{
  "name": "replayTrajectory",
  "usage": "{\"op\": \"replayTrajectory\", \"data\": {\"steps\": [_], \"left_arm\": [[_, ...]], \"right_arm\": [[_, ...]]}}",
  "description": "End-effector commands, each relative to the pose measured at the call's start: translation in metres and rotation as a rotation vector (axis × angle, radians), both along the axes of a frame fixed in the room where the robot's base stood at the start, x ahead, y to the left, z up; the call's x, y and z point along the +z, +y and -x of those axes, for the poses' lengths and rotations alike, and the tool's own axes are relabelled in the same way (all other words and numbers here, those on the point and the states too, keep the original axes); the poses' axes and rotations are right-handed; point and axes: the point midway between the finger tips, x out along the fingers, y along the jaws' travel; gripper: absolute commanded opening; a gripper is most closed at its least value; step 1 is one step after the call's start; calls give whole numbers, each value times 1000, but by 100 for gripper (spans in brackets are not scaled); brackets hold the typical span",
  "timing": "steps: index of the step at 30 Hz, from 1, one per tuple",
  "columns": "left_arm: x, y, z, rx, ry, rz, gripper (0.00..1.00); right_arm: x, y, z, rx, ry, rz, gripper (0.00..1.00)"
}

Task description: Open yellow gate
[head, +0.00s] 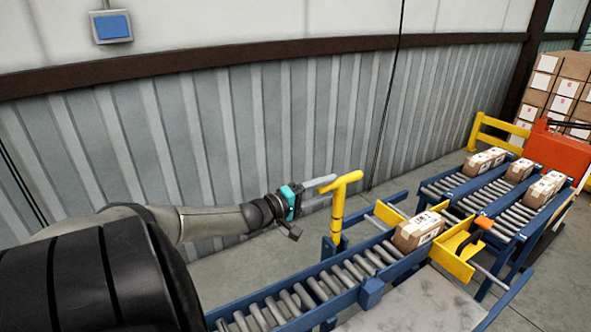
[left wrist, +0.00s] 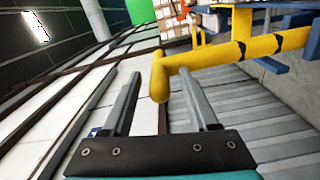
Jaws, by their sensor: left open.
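The yellow gate (head: 338,208) is an upright yellow bar with a bent top arm, on a blue post beside the roller conveyor. In the left wrist view the yellow bar (left wrist: 225,54) runs from the right, and its bent end shows between the tips of my fingers. My left gripper (head: 327,190) is open, with its fingers pointing right at the upper part of the bar. It also shows in the left wrist view (left wrist: 159,78), with nothing clamped. I cannot tell whether a finger touches the bar. My right gripper is not in view.
A tilted carton (head: 417,231) sits on the near conveyor (head: 305,295) beside yellow side plates (head: 457,250). Several cartons lie on the far conveyor (head: 485,192). A corrugated wall (head: 210,130) stands behind. Stacked boxes (head: 555,88) and an orange machine (head: 550,150) are at the right.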

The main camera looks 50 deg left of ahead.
Motion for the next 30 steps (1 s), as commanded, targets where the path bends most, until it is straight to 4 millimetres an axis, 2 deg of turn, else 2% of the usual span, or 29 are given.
{"op": "replayTrajectory", "data": {"steps": [14, 30], "left_arm": [[2, 4, 55, 0, 2, 0, 60], [2, 11, 128, 2, 1, -1, 60]], "right_arm": [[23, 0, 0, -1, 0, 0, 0], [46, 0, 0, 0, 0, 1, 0]]}}
